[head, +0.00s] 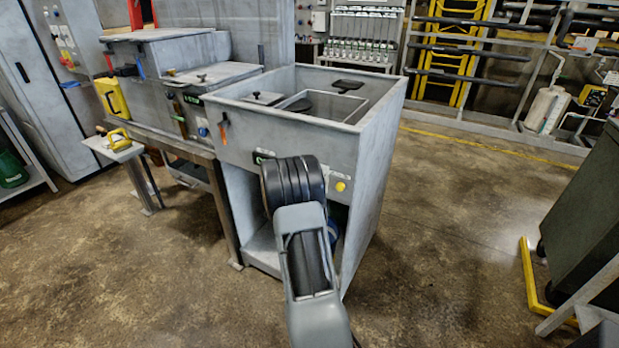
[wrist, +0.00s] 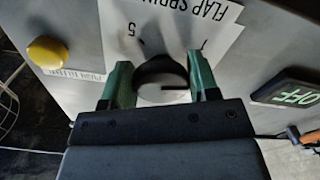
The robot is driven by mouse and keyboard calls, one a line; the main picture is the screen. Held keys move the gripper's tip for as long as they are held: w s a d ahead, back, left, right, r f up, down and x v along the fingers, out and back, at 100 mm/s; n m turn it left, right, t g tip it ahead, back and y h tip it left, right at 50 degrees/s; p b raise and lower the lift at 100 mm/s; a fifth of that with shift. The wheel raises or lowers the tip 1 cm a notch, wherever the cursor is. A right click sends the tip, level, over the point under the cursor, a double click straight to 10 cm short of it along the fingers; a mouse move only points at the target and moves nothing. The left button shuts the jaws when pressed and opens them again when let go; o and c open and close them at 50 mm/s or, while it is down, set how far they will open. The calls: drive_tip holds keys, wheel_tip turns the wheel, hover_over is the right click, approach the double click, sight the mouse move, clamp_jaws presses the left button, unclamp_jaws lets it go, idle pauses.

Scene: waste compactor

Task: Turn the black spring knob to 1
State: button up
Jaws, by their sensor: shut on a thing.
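The black spring knob (wrist: 160,70) shows in the wrist view on a grey panel, below a white label (wrist: 195,18) reading "FLAP SPR…". A "5" stands on the label to the knob's upper left, and part of another mark is at its upper right. My gripper (wrist: 160,80) has one green finger on each side of the knob and is shut on it. A pale round face with a dark line pointing right shows between the fingers. The knob's exact setting cannot be told. In the head view my arm hides the knob and the fingertips.
An orange-handled lever (head: 224,130) is on the grey compactor cabinet (head: 375,150). A small side table (head: 112,148) stands left.

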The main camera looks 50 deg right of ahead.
drive_tip(key=n+p, duration=0.2)
drive_tip(key=n, duration=0.2)
drive_tip(key=shift+s+r, duration=0.1)
drive_tip(key=shift+n+p, duration=0.7)
drive_tip(key=shift+n, duration=0.5)
drive_tip(key=o, duration=0.9)
drive_tip(key=v, duration=1.3)
drive_tip(key=shift+a, duration=0.35)
drive_tip(key=shift+s, duration=0.1)
